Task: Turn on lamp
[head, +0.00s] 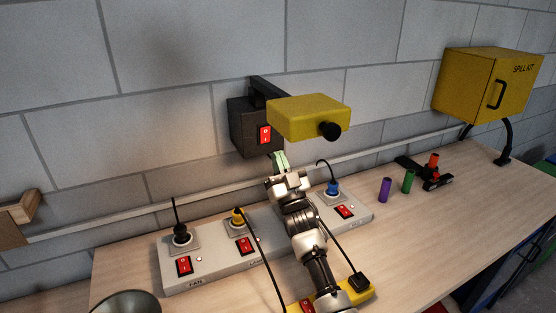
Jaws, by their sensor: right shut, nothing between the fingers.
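A grey panel (212,268) on the bench has black, yellow and blue plugs. Each plug has a red rocker switch: left (184,265), middle (245,246) and right (345,211). The left one is labelled FAN; the middle label is partly hidden by a cable and my arm. A dark box (243,127) on the wall carries another red switch (265,135). A yellow unit (308,115) with a black knob stands out in front of it. My right gripper (279,161) is shut and empty, just below the wall switch, with pale green fingertips. My left gripper is out of view.
A yellow box (357,291) with a red switch and black plug lies at the front, partly behind my arm. Purple (385,189) and green (408,181) cylinders and an orange-topped item (432,163) stand right. A yellow spill kit cabinet (488,84) is far right. A bowl (127,303) is front left.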

